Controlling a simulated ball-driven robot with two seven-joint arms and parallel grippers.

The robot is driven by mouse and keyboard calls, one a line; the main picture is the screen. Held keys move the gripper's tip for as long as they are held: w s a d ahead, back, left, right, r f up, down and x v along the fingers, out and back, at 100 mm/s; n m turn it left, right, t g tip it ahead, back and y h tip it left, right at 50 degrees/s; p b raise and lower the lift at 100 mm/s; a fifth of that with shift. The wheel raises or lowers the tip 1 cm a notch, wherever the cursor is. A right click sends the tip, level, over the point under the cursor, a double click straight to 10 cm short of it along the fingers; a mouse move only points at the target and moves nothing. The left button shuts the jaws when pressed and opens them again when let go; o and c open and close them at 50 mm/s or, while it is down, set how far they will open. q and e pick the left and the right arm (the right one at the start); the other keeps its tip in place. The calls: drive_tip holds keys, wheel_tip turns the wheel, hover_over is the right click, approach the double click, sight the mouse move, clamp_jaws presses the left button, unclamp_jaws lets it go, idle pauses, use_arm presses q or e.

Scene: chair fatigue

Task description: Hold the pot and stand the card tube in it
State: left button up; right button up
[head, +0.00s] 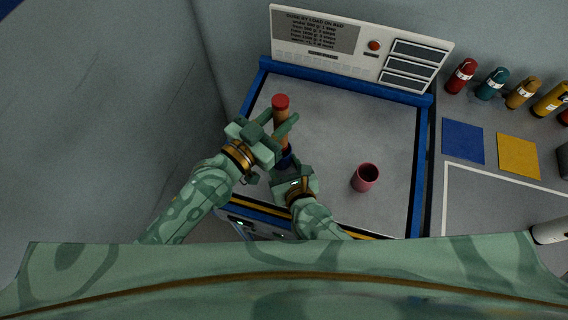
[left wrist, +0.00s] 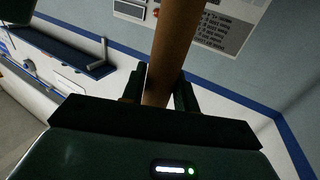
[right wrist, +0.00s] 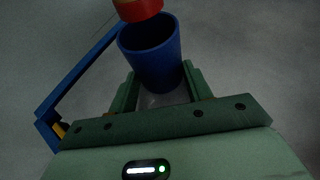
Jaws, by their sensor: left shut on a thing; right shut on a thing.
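The card tube (head: 281,115) is brown with a red cap on its top end. My left gripper (head: 279,127) is shut around it; the left wrist view shows the tube (left wrist: 174,50) between the fingers. The blue pot (head: 286,158) is partly hidden by my grippers in the head view. My right gripper (right wrist: 160,92) is shut on the pot (right wrist: 152,60), whose open mouth shows in the right wrist view. There the tube's red lower end (right wrist: 137,9) appears above the far rim, outside the mouth; the gap cannot be judged.
A pink cup (head: 365,178) stands on the grey bench top (head: 350,125), right of my right gripper. A white panel (head: 358,45) rises behind the blue back rail (head: 345,82). Several bottles (head: 490,84) and blue and yellow squares (head: 463,141) lie beyond the right rail.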

use_arm(q)
drive_tip(key=shift+a+f, duration=0.1)
drive_tip(key=shift+f, duration=2.2)
drive_tip(key=o, duration=1)
drive_tip(key=shift+o, duration=0.2)
drive_tip(key=v, duration=1.2)
use_arm(e)
drive_tip(key=o, duration=1.1)
drive_tip(key=shift+c, duration=0.2)
drive_tip(key=shift+s, duration=0.1)
